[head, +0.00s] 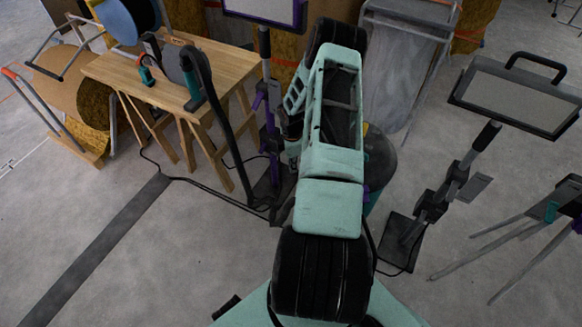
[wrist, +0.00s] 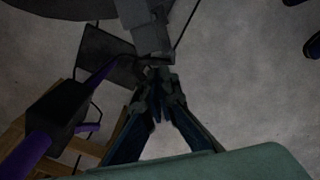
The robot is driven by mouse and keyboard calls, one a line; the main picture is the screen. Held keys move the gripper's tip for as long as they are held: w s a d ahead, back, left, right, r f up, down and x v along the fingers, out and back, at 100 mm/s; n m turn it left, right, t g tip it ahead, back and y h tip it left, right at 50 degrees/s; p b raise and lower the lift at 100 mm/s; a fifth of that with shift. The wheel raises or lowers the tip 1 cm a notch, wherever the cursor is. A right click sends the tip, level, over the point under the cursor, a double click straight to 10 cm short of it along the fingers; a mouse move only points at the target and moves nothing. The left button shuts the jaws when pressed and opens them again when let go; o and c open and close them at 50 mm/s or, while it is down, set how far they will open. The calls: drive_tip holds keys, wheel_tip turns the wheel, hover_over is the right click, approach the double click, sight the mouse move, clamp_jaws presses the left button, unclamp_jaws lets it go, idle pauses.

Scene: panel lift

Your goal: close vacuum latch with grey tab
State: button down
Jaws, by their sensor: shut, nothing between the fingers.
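My gripper (wrist: 158,85) is shut and empty in the wrist view, its fingertips together in the middle. A grey stepped part (wrist: 148,28) lies just beyond the fingertips; I cannot tell whether they touch it or whether it is the latch's tab. A purple lever with a black block (wrist: 58,105) is to the left of the fingers. In the head view my arm reaches to a lift stand with purple parts (head: 272,113), and its upper panel (head: 262,10) is cut by the top edge. My arm hides part of this stand, and no latch can be made out clearly.
A second lift stand (head: 440,190) with a grey panel (head: 525,92) is at the right. A wooden table (head: 225,65) with tools stands at the left, near a black hose (head: 215,105). A tripod (head: 520,225) is at the lower right. The floor at lower left is open.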

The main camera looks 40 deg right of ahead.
drive_tip(key=shift+r+p, duration=0.5)
drive_tip(key=shift+r, duration=0.25)
wheel_tip(320, 180, up, 10)
drive_tip(key=p, duration=0.1)
drive_tip(key=shift+w+a+f, duration=0.15)
drive_tip(key=shift+a+f, duration=0.1)
drive_tip(key=shift+a, duration=0.05)
idle(0.3)
idle(0.5)
